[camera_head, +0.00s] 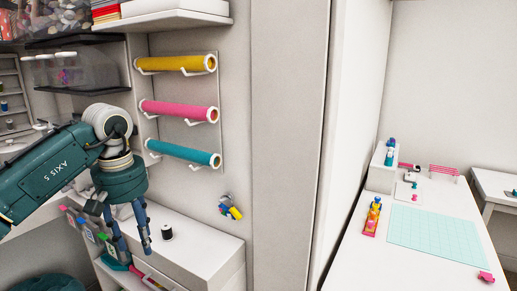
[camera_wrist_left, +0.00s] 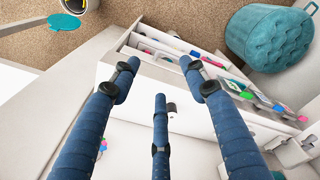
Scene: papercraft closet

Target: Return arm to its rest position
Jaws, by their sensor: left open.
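My left arm (camera_head: 55,170) comes in from the left in the head view, with its wrist bent downward. My left gripper (camera_head: 135,245) points down near the top of a low white cabinet (camera_head: 205,246). Its blue fingers are spread and nothing is between them. The left wrist view shows the fingers (camera_wrist_left: 160,95) apart over the white cabinet and an open drawer (camera_wrist_left: 165,58). My right gripper is not in view.
A black spool (camera_head: 167,233) stands on the cabinet just right of my fingers. Yellow, pink and teal rolls (camera_head: 180,110) hang on the wall above. A teal pouf (camera_wrist_left: 268,37) stands near the drawer. A white table (camera_head: 400,258) with a cutting mat (camera_head: 437,236) is at right.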

